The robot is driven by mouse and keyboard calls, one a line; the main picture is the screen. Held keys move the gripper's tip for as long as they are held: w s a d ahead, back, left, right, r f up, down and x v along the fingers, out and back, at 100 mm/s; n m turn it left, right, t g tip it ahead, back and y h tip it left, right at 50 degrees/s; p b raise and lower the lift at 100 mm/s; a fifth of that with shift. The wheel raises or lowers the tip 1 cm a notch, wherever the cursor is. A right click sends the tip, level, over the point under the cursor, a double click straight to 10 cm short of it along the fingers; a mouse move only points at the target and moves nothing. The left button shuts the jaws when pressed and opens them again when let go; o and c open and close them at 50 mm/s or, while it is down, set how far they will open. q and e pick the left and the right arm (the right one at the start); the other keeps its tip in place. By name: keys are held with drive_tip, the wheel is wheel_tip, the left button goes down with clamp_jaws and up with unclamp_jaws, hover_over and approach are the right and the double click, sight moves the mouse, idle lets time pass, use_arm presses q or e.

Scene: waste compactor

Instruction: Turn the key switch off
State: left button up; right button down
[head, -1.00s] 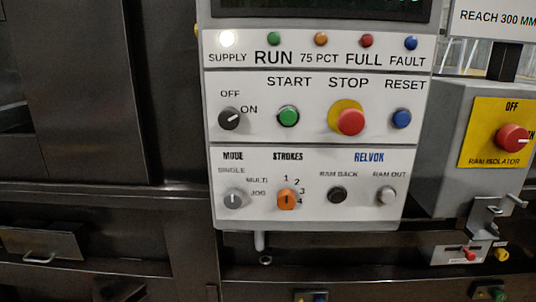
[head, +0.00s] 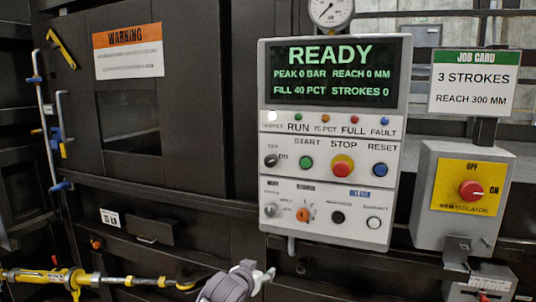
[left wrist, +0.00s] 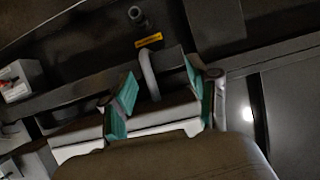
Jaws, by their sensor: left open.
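The key switch (head: 271,160) is a small black round switch marked OFF and ON, at the upper left of the panel's button rows in the head view. Its pale pointer appears turned toward ON. The grey control panel (head: 265,110) carries it. My left gripper (head: 266,272) is below the panel's lower left corner, apart from the switch. In the left wrist view its two green-padded fingers (left wrist: 162,98) stand apart, with a grey curved bar (left wrist: 149,75) showing between them. The switch is not recognisable in that view. My right gripper is not in view.
The screen (head: 333,72) reads READY. Green start (head: 306,163) and red stop (head: 343,166) buttons sit right of the switch. A ram isolator box (head: 428,200) stands right of the panel. A yellow bar-like tool (head: 60,278) lies at lower left.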

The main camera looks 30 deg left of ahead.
use_arm(q)
drive_tip(key=s+d+r+t+p, duration=0.1)
drive_tip(key=s+r+t, duration=0.2)
drive_tip(key=r, duration=1.7)
drive_tip(key=t+y+p, duration=0.1)
approach(269, 162)
drive_tip(key=shift+n, duration=0.3)
drive_tip(key=p+x, duration=0.4)
drive_tip(key=x, duration=0.4)
drive_tip(key=shift+p, duration=0.35)
drive_tip(key=shift+w+a+f+t, duration=0.1)
drive_tip(key=shift+w+t, duration=0.2)
drive_tip(key=shift+w, duration=0.3)
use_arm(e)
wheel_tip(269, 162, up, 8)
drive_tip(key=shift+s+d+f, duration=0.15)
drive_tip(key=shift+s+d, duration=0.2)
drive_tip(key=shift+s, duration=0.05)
use_arm(q)
drive_tip(key=shift+c, duration=0.4)
clamp_jaws()
